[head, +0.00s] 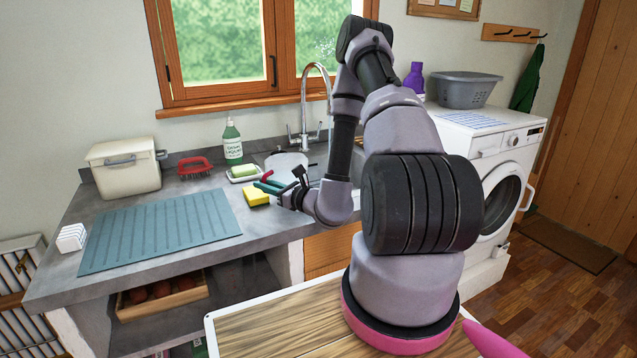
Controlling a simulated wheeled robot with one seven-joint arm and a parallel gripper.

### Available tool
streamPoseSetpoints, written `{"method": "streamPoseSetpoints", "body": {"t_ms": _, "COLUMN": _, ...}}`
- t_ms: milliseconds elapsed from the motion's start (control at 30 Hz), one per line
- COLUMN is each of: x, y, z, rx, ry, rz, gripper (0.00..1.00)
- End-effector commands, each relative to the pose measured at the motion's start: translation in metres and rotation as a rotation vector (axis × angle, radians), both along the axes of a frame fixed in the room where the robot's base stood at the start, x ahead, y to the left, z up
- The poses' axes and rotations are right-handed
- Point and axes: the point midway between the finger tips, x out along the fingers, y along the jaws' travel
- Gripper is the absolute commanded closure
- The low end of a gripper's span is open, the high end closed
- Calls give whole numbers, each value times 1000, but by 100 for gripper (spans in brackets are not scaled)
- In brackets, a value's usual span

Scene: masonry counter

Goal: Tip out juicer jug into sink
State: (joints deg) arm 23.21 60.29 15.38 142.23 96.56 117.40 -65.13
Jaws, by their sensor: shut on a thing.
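My gripper (276,184) is low over the counter at the left end of the sink (316,160), with its end pointing left. It is shut on the juicer jug (287,164), which seems to be the pale rounded shape just behind the gripper, by the sink's left side. The contact is hard to make out. Teal and red parts show at the gripper's end. The jug's tilt and contents cannot be told. My arm hides the right part of the sink. A tall curved tap (306,105) stands behind the sink.
A yellow sponge (256,195), a soap dish (244,173) and a green bottle (232,143) are close left of the gripper. A red brush (194,167), a cream bin (125,167) and a blue-grey ribbed mat (160,230) are further left. A washing machine (497,170) stands right.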

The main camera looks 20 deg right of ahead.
Motion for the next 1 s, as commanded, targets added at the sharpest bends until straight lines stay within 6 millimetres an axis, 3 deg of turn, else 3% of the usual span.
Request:
{"method": "streamPoseSetpoints", "body": {"t_ms": 567, "x": 8, "y": -13, "z": 3, "rx": 160, "ry": 94, "rz": -2, "gripper": 100}}
{"method": "streamPoseSetpoints", "body": {"t_ms": 1000, "x": 22, "y": -36, "z": 23, "rx": 348, "ry": 206, "rz": -3, "gripper": 100}}
